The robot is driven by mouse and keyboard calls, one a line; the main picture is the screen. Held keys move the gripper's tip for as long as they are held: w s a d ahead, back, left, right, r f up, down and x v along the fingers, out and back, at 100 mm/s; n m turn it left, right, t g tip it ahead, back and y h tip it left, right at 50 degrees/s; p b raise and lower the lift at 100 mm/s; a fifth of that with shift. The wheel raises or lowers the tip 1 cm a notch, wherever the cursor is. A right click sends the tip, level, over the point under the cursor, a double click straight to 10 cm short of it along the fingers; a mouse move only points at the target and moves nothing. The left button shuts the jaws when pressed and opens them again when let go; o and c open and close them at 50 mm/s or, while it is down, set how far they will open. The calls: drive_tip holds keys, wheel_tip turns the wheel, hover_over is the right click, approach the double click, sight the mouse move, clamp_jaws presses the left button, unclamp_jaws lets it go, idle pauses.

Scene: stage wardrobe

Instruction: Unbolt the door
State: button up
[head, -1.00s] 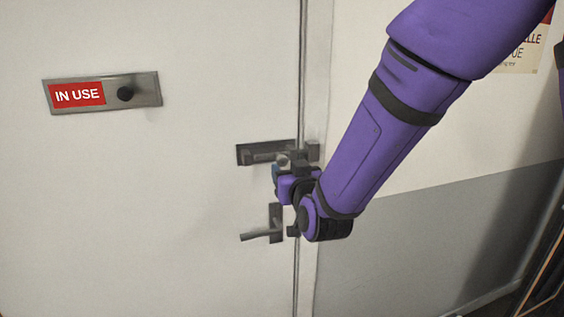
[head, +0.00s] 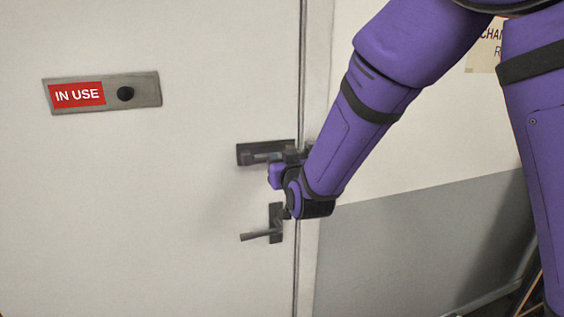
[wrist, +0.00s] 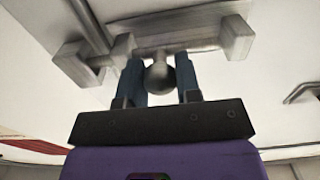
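The bolt (head: 266,152) is a grey metal slide bolt on a dark plate, near the right edge of the white door (head: 120,220). In the wrist view its bar (wrist: 200,45) runs between brackets, and a round knob (wrist: 160,78) sticks out from it. My gripper (wrist: 160,75) has one blue-grey finger on each side of the knob, seemingly touching it, so it looks shut on the knob. In the head view my wrist hides the knob and the keeper side of the bolt. I cannot tell how far the bar reaches across the door seam.
A lever handle (head: 262,234) sits just below my gripper on the door. A red "IN USE" sign plate (head: 145,91) is at the upper left. The wall right of the seam is white above and grey (head: 420,240) below, with a partly hidden notice (head: 484,55).

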clamp_jaws()
drive_tip(key=shift+s+a, duration=0.25)
drive_tip(key=shift+a, duration=0.55)
drive_tip(key=shift+s+a, duration=0.2)
drive_tip(key=shift+a, duration=0.55)
drive_tip(key=shift+s+a, duration=0.25)
drive_tip(key=shift+a, duration=0.55)
drive_tip(key=o, duration=0.9)
unclamp_jaws()
drive_tip(key=shift+a, duration=0.1)
drive_tip(key=shift+o, duration=0.2)
drive_tip(key=v, duration=1.1)
drive_tip(key=shift+w, duration=0.1)
